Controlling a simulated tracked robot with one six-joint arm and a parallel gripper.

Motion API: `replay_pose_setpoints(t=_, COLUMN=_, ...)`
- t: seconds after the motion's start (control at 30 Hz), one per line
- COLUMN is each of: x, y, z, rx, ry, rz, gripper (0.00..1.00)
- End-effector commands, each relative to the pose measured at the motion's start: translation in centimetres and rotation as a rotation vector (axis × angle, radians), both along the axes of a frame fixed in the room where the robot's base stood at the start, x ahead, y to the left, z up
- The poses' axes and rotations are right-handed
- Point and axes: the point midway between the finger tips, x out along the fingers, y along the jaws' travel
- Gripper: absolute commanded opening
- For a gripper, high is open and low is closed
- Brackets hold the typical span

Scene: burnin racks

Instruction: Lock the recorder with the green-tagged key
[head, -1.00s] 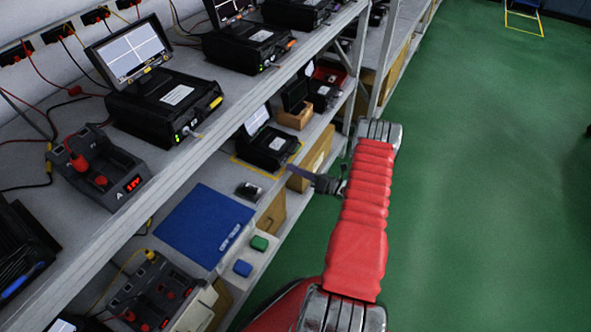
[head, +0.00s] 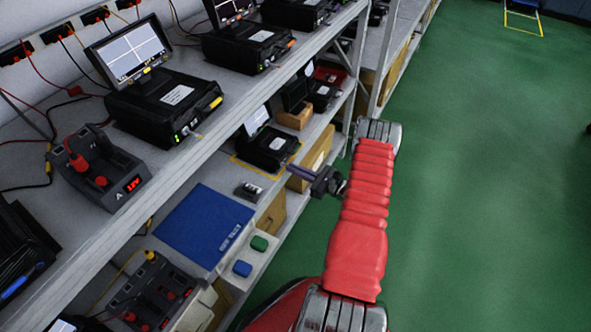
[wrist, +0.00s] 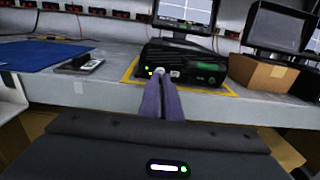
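The recorder (head: 268,148) is a black box with a lit screen on the lower shelf, inside a yellow outline. In the wrist view its front (wrist: 200,72) faces me, with green and yellow lights at its left. A small pale round part (wrist: 160,71) shows just beyond my fingertips; I cannot tell whether it is a lock or a key. My gripper (head: 291,168) is in front of the recorder. Its two purple fingers (wrist: 163,82) lie close together, pointing at the front's left part. Whether anything is between them is hidden. No green tag can be made out.
A blue mat (head: 205,225) lies left on the lower shelf, with a small dark device (head: 248,190) beside it. A green button (head: 259,243) and a blue button (head: 242,268) are nearer. A cardboard box (wrist: 262,72) stands right of the recorder.

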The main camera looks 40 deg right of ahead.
Motion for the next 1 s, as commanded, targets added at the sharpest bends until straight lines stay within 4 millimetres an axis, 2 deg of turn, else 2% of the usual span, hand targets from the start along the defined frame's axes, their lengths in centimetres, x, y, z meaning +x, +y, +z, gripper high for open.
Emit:
replay_pose_setpoints(t=0.6, x=-0.19, y=-0.04, z=-0.31, rx=-0.539, ry=-0.168, rz=-0.003, gripper=0.0)
replay_pose_setpoints(t=1.0, x=-0.18, y=0.07, z=-0.35, rx=-0.734, ry=-0.232, rz=0.0, gripper=0.0)
